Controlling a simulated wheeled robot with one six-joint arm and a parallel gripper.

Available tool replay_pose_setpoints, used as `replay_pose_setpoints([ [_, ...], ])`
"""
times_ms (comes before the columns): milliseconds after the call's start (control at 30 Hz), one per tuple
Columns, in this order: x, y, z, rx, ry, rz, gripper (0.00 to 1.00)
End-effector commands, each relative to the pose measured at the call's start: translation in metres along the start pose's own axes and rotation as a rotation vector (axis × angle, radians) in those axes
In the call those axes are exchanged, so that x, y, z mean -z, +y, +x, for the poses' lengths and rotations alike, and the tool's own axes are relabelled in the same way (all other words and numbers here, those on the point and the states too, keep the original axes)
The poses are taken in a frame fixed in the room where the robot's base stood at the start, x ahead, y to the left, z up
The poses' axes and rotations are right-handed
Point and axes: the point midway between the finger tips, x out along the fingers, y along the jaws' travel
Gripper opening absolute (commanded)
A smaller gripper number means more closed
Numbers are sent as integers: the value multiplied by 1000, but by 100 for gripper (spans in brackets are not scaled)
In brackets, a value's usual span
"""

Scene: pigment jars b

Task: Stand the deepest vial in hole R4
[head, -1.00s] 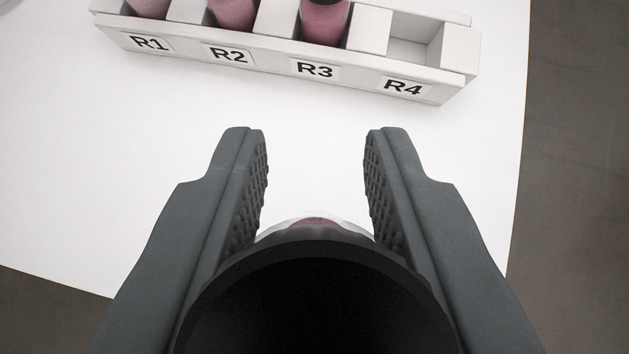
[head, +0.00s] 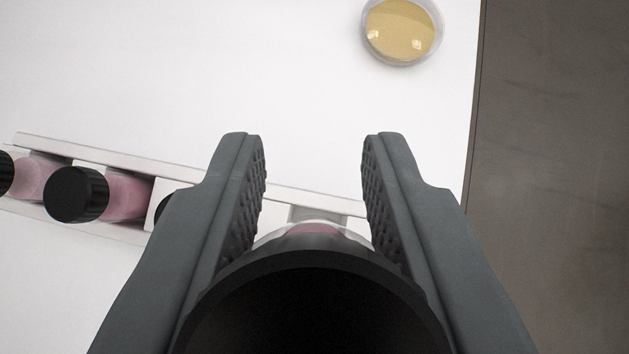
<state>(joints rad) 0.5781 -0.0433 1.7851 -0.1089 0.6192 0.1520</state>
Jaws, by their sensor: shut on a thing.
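My gripper (head: 313,145) is shut on a vial (head: 315,300) whose big black cap faces the camera. A sliver of its clear rim and dark pink content shows past the cap. The white rack (head: 115,160) runs across the picture behind the jaws. Part of its empty right-end hole, R4 (head: 314,214), shows just beyond the held vial; the vial and cap hide the rest. I cannot tell the vial's height over the hole. Black-capped pink vials (head: 125,195) stand in the rack to the left, one mostly hidden by the left jaw. The labels are out of sight.
A round clear dish with yellow content (head: 402,30) sits on the white table at the top right. The table's right edge (head: 474,110) is close by, with grey floor beyond. The table between the rack and the dish is clear.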

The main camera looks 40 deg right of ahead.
Motion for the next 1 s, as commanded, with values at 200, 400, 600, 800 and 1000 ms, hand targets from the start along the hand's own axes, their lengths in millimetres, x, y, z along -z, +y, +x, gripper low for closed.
replay_pose_setpoints([
  [200,-6,0,6,0,-1,0,5],
  [400,-17,0,18,0,-2,0,5],
  [600,-29,0,29,-1,-2,0,5],
  [800,-37,0,37,0,-1,-1,5],
  [1000,-41,0,41,0,-1,0,5],
])
